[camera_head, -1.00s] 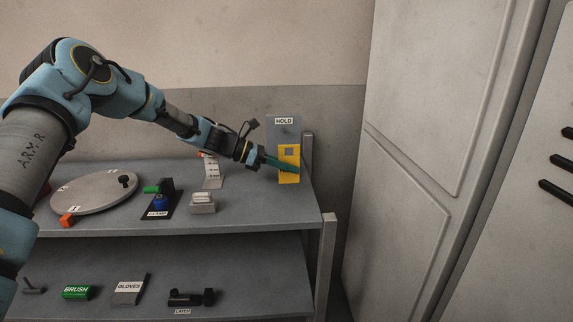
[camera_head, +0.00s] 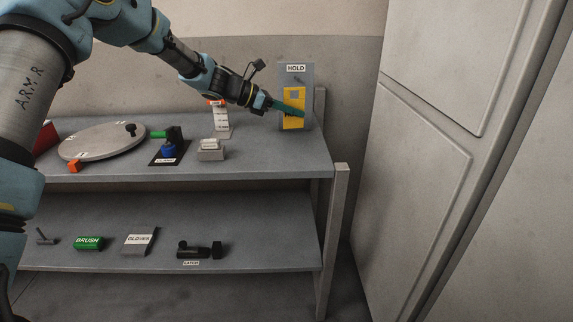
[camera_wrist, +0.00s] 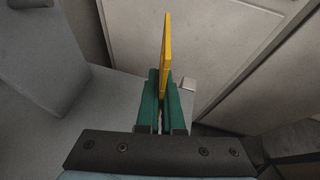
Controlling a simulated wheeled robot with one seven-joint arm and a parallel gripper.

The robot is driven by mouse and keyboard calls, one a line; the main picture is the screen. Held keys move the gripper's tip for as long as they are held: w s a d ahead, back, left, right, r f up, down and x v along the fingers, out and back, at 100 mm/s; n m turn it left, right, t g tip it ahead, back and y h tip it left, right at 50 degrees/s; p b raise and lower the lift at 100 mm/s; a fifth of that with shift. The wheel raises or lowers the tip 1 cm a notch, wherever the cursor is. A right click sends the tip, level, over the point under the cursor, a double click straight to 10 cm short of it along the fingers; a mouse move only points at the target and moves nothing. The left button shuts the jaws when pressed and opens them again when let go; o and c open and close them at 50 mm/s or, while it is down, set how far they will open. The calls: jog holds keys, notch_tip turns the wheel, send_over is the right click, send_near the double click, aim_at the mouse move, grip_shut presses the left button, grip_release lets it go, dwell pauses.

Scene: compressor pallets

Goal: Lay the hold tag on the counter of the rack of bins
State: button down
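The yellow hold tag (camera_head: 293,108) shows in the head view in front of an upright grey board (camera_head: 309,80) labelled HOLD. In the wrist view the tag (camera_wrist: 166,45) stands up edge-on between my green fingertips and sticks out past them. My gripper (camera_head: 290,108) is shut on the tag, over the right end of the shelf unit's top. In the wrist view my gripper (camera_wrist: 162,100) and the tag look apart from the grey board (camera_wrist: 35,50) at upper left. I see no rack of bins in either view.
The grey shelf top (camera_head: 270,155) carries a round plate (camera_head: 100,142), a black stand with a blue part (camera_head: 168,150) and a small grey block (camera_head: 211,150). A tall cabinet (camera_head: 440,180) stands right.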

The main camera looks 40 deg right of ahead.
jog(key=w+f+b, duration=0.1)
jog(key=f, duration=0.2)
jog(key=w+f+n+t+h+b, duration=0.1)
jog(key=f, duration=0.2)
jog(key=w+f+t+b, duration=0.1)
jog(key=f, duration=0.1)
jog(key=shift+w+a+f+n, duration=0.1)
jog(key=shift+w+f+n, duration=0.05)
jog(key=shift+f+n, duration=0.2)
jog(key=shift+f, duration=0.2)
jog(key=c, duration=1.1)
grip_release()
jog(key=shift+o, duration=0.2)
jog(key=shift+r, duration=0.25)
jog(key=b+v, duration=0.2)
jog(key=v, duration=1)
jog(key=shift+f, duration=0.15)
